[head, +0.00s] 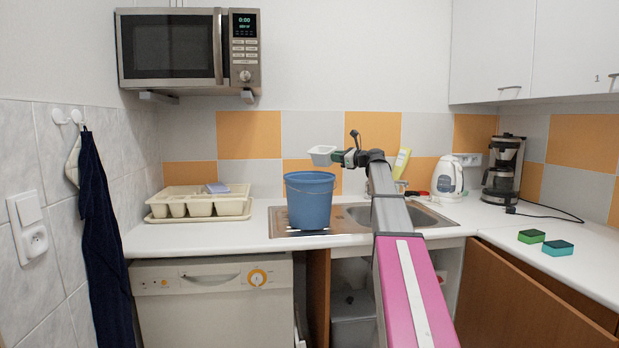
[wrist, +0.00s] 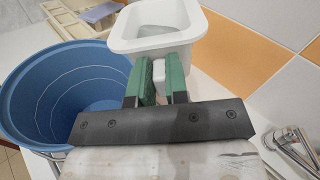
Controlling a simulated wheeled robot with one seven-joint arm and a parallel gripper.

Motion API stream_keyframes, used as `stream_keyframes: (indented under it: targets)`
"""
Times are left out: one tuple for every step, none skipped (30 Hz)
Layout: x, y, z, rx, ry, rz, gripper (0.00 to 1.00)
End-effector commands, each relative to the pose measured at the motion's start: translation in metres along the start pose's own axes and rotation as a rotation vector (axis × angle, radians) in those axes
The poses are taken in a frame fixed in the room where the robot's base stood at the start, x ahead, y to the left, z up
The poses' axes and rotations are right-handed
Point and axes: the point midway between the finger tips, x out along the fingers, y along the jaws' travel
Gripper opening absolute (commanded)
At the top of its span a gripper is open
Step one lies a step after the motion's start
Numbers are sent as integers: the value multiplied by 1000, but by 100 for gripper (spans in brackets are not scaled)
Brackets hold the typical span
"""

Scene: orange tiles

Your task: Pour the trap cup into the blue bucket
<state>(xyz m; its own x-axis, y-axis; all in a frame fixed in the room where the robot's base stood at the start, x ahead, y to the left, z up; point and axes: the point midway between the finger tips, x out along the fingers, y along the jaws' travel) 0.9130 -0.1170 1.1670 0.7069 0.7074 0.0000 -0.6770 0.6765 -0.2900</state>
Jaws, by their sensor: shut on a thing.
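The trap cup is a small white cup (head: 322,154), held up just above and to the right of the bucket's rim in the head view. It also shows in the wrist view (wrist: 201,26), with a greyish content or surface inside. My gripper (head: 347,157) is shut on the cup's tab, with green fingers on both sides in the wrist view (wrist: 160,85). The cup looks roughly upright. The blue bucket (head: 309,204) stands on the sink's drainboard, upright. In the wrist view the bucket (wrist: 40,105) lies to the left of the cup, and its visible inside looks empty.
A cutlery tray (head: 160,196) stands on the counter left of the bucket. The tap, a white kettle (head: 447,180) and a coffee maker (head: 503,165) are to the right. Two sponges (head: 557,248) lie on the right counter. A microwave (head: 170,48) hangs above.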

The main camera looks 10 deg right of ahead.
Motion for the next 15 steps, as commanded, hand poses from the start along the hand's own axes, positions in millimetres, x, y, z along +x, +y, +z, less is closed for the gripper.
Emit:
stream_keyframes:
  targets:
    - [4,0,0,-4,-1,0,0]
    - [5,0,0,-6,-1,1,0]
    - [8,1,0,-9,-1,0,0]
    - [9,1,0,-12,-1,0,0]
    - [11,1,0,-15,-1,0,0]
    - [13,1,0,-19,-1,0,0]
    - [15,1,0,-22,0,0,0]
    - [17,2,0,-24,-1,-1,0]
    - [19,2,0,-28,0,-1,0]
    - [21,2,0,-30,-1,-1,0]
    - [23,2,0,-33,-1,-1,0]
    - [25,3,0,-36,-1,-1,0]
    - [27,3,0,-38,-1,0,0]
    - [29,3,0,-41,-1,0,0]
    - [31,4,0,-45,-1,0,0]
